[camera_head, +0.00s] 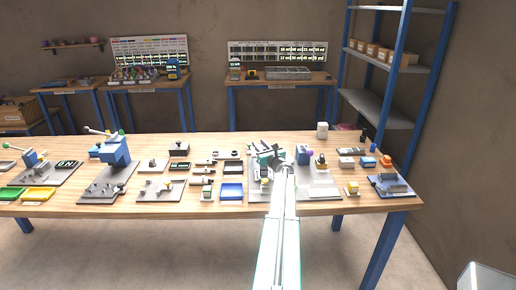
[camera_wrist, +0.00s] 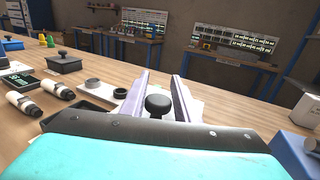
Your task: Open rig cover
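My gripper (camera_wrist: 162,78) has its two grey fingers apart in the wrist view. A round black knob (camera_wrist: 158,103) stands between them, and I cannot tell whether either finger touches it. What the knob sits on is mostly hidden behind my gripper's teal and black body, so I cannot make out the rig cover itself. In the head view my gripper (camera_head: 268,156) is over a grey base plate (camera_head: 257,194) on the workbench, and my arm hides part of that plate.
The wooden workbench (camera_head: 225,145) carries many small fixtures. A blue tray (camera_head: 231,191) lies left of the plate, and a blue-and-grey device (camera_head: 304,154) stands close on the right. A blue lever press (camera_head: 116,150) is farther left. Shelves (camera_head: 385,57) stand behind right.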

